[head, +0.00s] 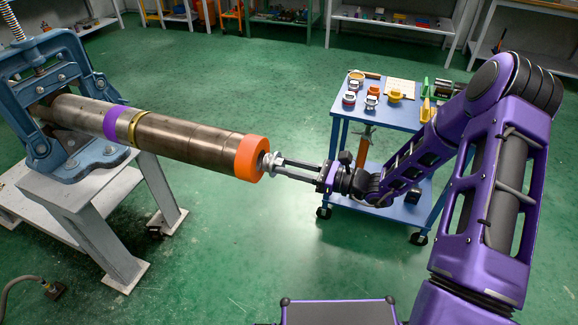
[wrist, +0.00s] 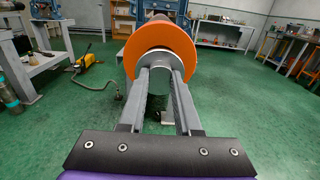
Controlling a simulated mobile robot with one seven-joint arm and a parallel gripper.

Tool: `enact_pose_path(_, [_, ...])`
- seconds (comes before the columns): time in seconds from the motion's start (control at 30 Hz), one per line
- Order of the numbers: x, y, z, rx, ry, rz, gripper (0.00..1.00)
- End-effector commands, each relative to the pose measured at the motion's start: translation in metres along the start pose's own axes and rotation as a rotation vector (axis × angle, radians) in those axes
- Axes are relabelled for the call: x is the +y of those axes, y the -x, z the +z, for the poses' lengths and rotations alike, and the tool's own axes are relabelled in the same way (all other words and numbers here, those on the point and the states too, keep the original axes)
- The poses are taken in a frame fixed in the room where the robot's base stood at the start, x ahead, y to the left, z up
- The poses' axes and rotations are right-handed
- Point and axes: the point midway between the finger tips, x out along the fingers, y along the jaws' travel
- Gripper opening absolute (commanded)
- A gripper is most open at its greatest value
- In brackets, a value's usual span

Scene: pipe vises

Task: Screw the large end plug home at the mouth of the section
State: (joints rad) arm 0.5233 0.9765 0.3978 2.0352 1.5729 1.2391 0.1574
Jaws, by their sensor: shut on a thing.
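The large end plug (head: 252,159) is a thick orange disc with a grey stub at its outer face. It sits at the mouth of the pipe section (head: 185,138), in line with it, and I see no gap between them. How far its thread is engaged is hidden. In the wrist view the orange plug (wrist: 183,42) faces me and hides most of the section. My gripper (head: 274,165) is level with the plug's axis, its two long fingers shut on the grey stub; the fingertips also show in the wrist view (wrist: 162,74).
A blue pipe vise (head: 55,95) on a grey stand (head: 75,205) holds the section, which bears purple and brass bands. A blue trolley (head: 400,116) with small parts stands behind my arm. A yellow pump (wrist: 89,58) lies on the floor. Green floor is open around the mouth.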

Motion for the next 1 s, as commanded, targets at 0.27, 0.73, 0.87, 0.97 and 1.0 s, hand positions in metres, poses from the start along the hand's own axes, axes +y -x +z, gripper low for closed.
enact_pose_path(0.27, [0.000, -0.004, 0.001, -0.001, 0.001, 0.000, 0.00])
enact_pose_path(0.73, [0.000, -0.013, 0.000, 0.000, 0.001, 0.000, 0.00])
enact_pose_path(0.87, [0.000, -0.016, 0.000, -0.001, 0.001, 0.001, 0.00])
enact_pose_path(0.97, [0.000, -0.018, 0.001, -0.001, 0.001, 0.001, 0.00])
enact_pose_path(1.0, [0.000, -0.019, 0.001, -0.001, 0.001, 0.001, 0.00])
